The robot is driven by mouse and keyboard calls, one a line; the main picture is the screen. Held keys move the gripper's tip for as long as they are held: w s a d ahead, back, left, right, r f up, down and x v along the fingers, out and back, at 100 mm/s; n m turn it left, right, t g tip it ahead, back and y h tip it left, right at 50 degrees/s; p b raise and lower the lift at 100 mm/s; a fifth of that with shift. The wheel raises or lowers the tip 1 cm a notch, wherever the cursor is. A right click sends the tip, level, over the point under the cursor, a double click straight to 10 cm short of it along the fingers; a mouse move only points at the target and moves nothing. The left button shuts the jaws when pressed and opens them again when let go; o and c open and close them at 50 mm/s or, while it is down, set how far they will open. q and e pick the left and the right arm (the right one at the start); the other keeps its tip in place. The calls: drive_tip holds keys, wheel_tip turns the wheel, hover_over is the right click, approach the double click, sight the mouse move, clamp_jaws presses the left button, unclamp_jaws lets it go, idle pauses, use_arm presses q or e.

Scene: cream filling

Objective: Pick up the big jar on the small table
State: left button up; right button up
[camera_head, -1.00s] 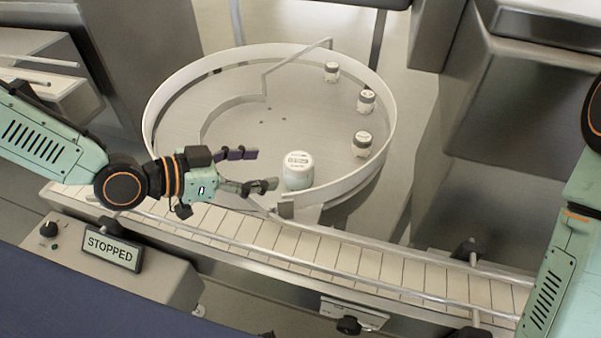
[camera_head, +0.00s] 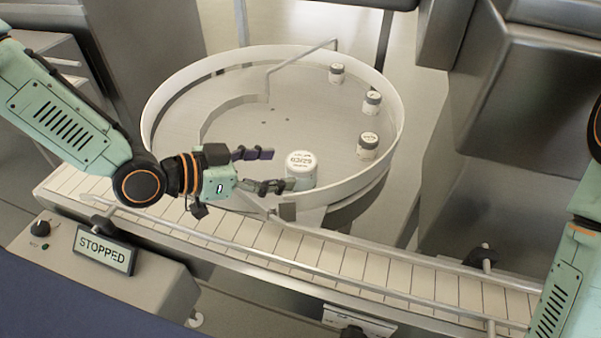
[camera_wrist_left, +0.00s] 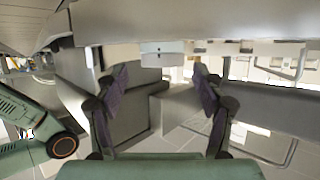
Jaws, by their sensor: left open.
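The big jar (camera_head: 300,169) is white with a printed lid and stands upright near the front rim of the round table (camera_head: 165,100). My left gripper (camera_head: 281,168) is open and comes at the jar from the left. Its upper finger ends just left of the jar; its lower finger overlaps the jar's lower left edge in the picture. I cannot tell whether they touch. In the left wrist view, the jar (camera_wrist_left: 162,54) shows ahead between the open fingers of my left gripper (camera_wrist_left: 160,78), near the top. My right gripper is out of view; only my right arm shows.
Three small jars (camera_head: 336,73) (camera_head: 371,103) (camera_head: 367,145) stand along the table's right side, inside its raised wall. A slatted conveyor (camera_head: 390,267) with rails runs in front. A control box shows a STOPPED sign (camera_head: 103,248) at lower left.

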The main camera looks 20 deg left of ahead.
sight(287, 167)
use_arm(q)
drive_tip(key=shift+w+d+f, duration=0.1)
drive_tip(key=shift+d+f, duration=0.05)
drive_tip(key=shift+f, duration=0.1)
drive_tip(key=shift+w+d+f+b, duration=0.1)
drive_tip(key=shift+w+d+b, duration=0.15)
drive_tip(key=shift+b, duration=0.1)
drive_tip(key=x, duration=0.2)
drive_tip(key=shift+w+d+b, duration=0.1)
drive_tip(key=shift+w+b, duration=0.25)
drive_tip(key=shift+w, duration=0.05)
drive_tip(key=shift+w+d+f, duration=0.15)
drive_tip(key=shift+w+d, duration=0.05)
drive_tip(key=shift+d, duration=0.05)
drive_tip(key=shift+d, duration=0.1)
